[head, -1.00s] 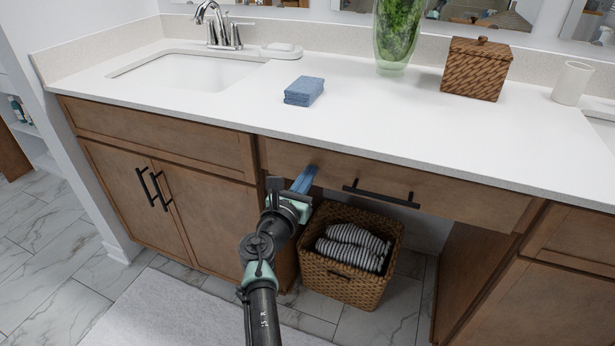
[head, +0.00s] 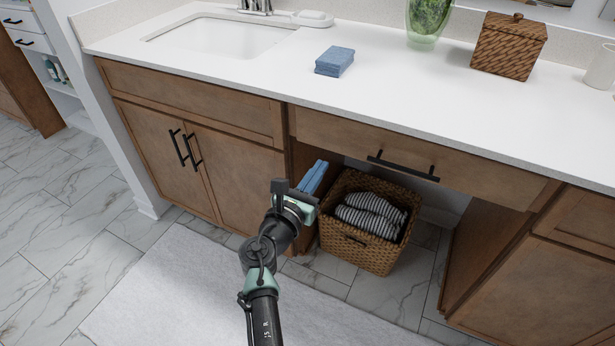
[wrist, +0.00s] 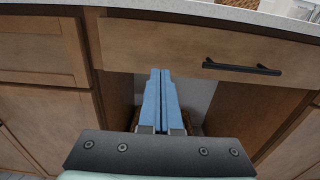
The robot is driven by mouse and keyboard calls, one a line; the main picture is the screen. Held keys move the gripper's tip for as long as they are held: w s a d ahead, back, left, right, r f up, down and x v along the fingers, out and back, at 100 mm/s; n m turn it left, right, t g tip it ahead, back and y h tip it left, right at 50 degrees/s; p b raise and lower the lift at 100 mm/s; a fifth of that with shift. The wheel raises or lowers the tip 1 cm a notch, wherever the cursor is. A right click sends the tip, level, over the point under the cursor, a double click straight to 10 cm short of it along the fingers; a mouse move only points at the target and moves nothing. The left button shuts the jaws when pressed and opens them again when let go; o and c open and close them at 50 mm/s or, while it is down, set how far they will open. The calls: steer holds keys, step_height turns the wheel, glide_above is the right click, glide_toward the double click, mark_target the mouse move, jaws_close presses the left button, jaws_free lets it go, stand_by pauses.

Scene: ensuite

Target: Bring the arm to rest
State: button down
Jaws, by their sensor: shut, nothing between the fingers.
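My gripper (head: 315,177) has blue fingers and is shut, with nothing between them. In the head view it is low in front of the vanity, at the left side of the open space under the drawer. In the wrist view the two blue fingers (wrist: 161,100) lie side by side and point toward the vanity below the drawer front. My dark arm comes up from the bottom of the head view.
A wicker basket (head: 342,252) with striped towels (head: 370,218) stands under the drawer (head: 400,150) with a black handle. The white counter (head: 420,95) holds a folded blue cloth (head: 335,61), a glass vase (head: 428,25) and a woven box (head: 508,47). A pale rug (head: 170,290) lies on the floor.

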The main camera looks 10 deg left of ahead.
steer(key=shift+p+v, duration=0.35)
steer(key=shift+v, duration=1.9)
steer(key=s+d+r+m+t, duration=0.1)
steer(key=d+r+m, duration=0.2)
steer(key=r+m, duration=0.9)
steer(key=d+r+m+t, duration=0.25)
steer(key=r+m, duration=0.45)
steer(key=r, duration=0.8)
steer(key=s+d+r+m+t+y+p, duration=0.1)
steer(key=s+r+m+t+y, duration=0.2)
steer(key=s+r+m, duration=0.65)
steer(key=s+r+m+t+y, duration=0.35)
steer(key=s+r, duration=0.85)
steer(key=r, duration=0.5)
step_height(320, 180, up, 21)
steer(key=p, duration=2.2)
steer(key=shift+w+h, duration=0.45)
steer(key=shift+w, duration=0.05)
steer(key=shift+f, duration=0.1)
